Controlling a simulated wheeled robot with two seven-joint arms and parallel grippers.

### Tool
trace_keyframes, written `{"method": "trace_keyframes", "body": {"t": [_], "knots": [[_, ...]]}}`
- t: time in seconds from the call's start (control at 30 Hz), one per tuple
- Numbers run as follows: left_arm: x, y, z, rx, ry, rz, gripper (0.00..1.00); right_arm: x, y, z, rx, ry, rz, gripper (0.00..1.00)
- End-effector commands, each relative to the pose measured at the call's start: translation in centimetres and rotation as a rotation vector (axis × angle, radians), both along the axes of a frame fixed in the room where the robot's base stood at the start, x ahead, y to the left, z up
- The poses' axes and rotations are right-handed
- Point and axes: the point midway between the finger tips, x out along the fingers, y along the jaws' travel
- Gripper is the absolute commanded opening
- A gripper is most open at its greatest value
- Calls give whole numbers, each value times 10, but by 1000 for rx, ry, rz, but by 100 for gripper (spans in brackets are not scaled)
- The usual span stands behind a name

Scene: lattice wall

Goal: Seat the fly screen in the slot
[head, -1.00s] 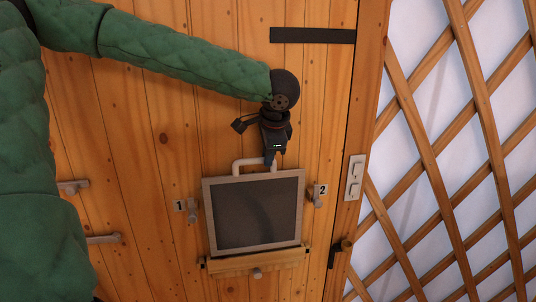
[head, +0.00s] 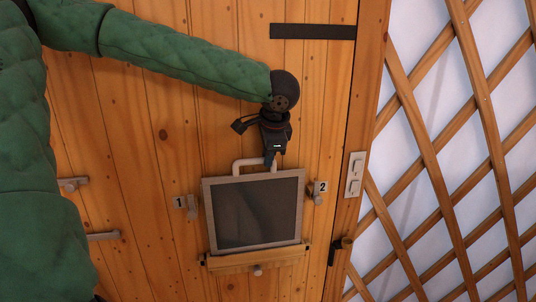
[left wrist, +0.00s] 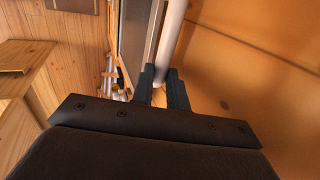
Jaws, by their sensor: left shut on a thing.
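The fly screen (head: 255,212) is a dark mesh panel in a pale frame with a pale handle on top (head: 240,166). It stands against the plank door in the head view, its lower edge at a wooden ledge (head: 232,262). Whether that edge sits inside a slot cannot be told. My left gripper (head: 270,160) is shut on the handle from above. In the left wrist view, the fingers (left wrist: 165,88) close around the pale bar (left wrist: 172,40), with part of the screen (left wrist: 137,35) beside it. My right gripper is not in view.
Turn-latches marked 1 (head: 192,207) and 2 (head: 317,193) flank the screen. A knob (head: 258,270) sits on the ledge.

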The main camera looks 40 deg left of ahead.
Motion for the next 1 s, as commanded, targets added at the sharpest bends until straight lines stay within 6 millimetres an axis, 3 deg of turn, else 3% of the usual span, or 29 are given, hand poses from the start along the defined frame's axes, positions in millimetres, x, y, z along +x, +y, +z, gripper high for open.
{"method": "trace_keyframes", "body": {"t": [1.0], "knots": [[0,0,-12,1,-1,0,0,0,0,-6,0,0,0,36]]}}
